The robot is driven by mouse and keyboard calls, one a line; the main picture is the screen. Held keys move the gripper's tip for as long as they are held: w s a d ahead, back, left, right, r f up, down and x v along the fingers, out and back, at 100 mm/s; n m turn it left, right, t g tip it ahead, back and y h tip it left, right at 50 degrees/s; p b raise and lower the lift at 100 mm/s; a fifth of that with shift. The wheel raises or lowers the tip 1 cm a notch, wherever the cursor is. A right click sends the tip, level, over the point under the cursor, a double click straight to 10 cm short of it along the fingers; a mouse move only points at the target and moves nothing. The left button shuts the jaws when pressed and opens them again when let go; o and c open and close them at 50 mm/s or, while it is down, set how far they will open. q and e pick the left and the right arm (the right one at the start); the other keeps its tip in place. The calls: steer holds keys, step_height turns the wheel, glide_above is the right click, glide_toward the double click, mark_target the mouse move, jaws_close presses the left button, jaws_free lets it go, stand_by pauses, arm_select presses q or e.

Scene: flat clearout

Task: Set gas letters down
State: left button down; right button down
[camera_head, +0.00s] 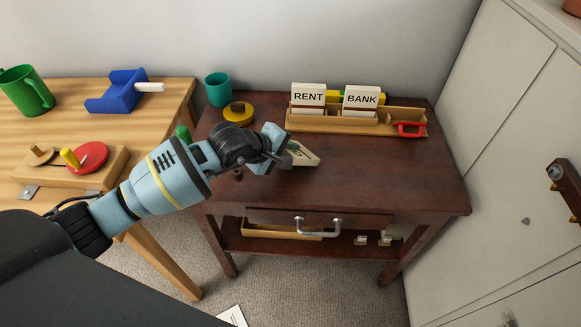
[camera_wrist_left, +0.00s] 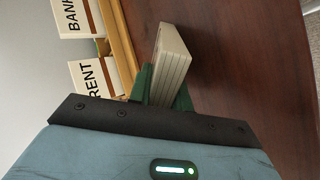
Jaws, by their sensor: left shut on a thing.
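My left gripper (camera_head: 283,150) reaches in from the left over the dark wooden side table (camera_head: 390,175). It is shut on a pale, flat stack (camera_head: 302,154), likely the gas letters; no label on it can be read. In the left wrist view the stack (camera_wrist_left: 170,60) stands out between the green fingertips, its layered edge facing the camera. It is over the table top, in front of the letter rack; I cannot tell whether it touches the table. The wooden rack (camera_head: 330,124) holds cards marked RENT (camera_head: 308,97) and BANK (camera_head: 361,98). My right gripper is not in view.
A red handle-like thing (camera_head: 409,129) is at the rack's right end. A teal cup (camera_head: 218,89) and a yellow-and-black round thing (camera_head: 238,112) stand at the table's back left. The table's right and front right are clear. A pale cabinet (camera_head: 500,150) stands on the right.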

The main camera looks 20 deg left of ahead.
arm_select(q)
steer(key=c, duration=1.5)
jaws_free()
steer(key=shift+c, duration=0.2)
steer(key=shift+o, duration=0.4)
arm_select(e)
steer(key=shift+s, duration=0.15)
arm_select(q)
steer(key=shift+r, duration=0.1)
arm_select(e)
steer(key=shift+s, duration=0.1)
